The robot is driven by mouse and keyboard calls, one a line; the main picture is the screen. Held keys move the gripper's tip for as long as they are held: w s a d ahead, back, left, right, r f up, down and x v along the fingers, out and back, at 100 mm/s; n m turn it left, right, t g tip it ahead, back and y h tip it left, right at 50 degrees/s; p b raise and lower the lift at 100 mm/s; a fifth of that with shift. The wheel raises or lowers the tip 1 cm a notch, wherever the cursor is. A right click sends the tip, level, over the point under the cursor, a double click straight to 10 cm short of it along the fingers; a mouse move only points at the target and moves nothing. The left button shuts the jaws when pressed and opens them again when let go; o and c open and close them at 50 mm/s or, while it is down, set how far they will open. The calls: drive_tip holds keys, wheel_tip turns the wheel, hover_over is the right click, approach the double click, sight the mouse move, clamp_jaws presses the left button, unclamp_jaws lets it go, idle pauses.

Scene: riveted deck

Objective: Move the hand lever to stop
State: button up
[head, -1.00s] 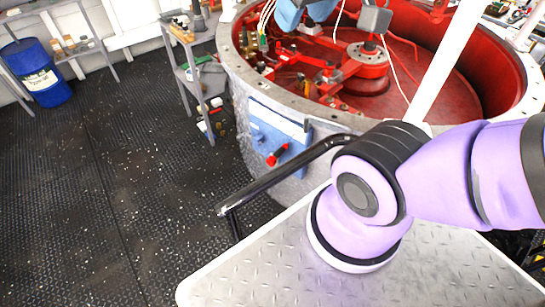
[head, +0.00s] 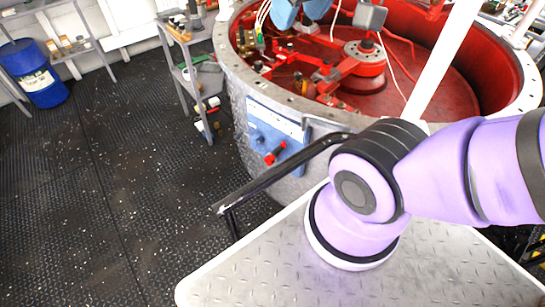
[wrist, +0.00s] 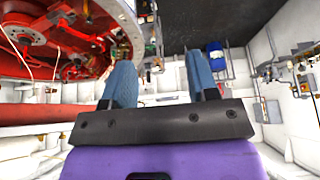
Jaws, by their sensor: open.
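The hand lever (head: 275,154) is a short red handle with a dark base, tilted up to the right. It is on a blue panel (head: 262,128) on the outside of the round grey pit wall. Any stop marking is too small to read. My gripper (wrist: 160,62) is open, with two blue fingers wide apart and nothing between them. I cannot make out the lever in the wrist view. Blue shapes (head: 285,13) at the top edge of the head view are cut off; I cannot tell whether they are my fingers.
The pit (head: 228,62) has red machinery inside. A black handrail (head: 265,180) passes close to the panel, beside a metal plate deck (head: 290,270). A grey shelf cart (head: 185,60) stands left of the pit, and a blue barrel (head: 35,78) farther left. The dark floor between is clear.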

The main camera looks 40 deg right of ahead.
drive_tip(key=w+a+f+m+t+y, duration=0.1)
drive_tip(key=w+a+f+m+t, duration=0.15)
drive_tip(key=w, duration=1.15)
drive_tip(key=w+a+f+m+t+y, duration=0.1)
drive_tip(key=w+a+f, duration=0.15)
drive_tip(key=w, duration=1.05)
drive_tip(key=w+d+f+m+h, duration=0.2)
drive_tip(key=w+f+m+h, duration=0.3)
drive_tip(key=w+f, duration=1.25)
drive_tip(key=m+g+h, duration=0.5)
drive_tip(key=h, duration=1)
approach(281, 147)
drive_tip(key=x, duration=0.5)
drive_tip(key=f+x, duration=0.1)
drive_tip(key=x, duration=0.1)
drive_tip(key=shift+w+d, duration=0.25)
drive_tip(key=shift+w, duration=0.05)
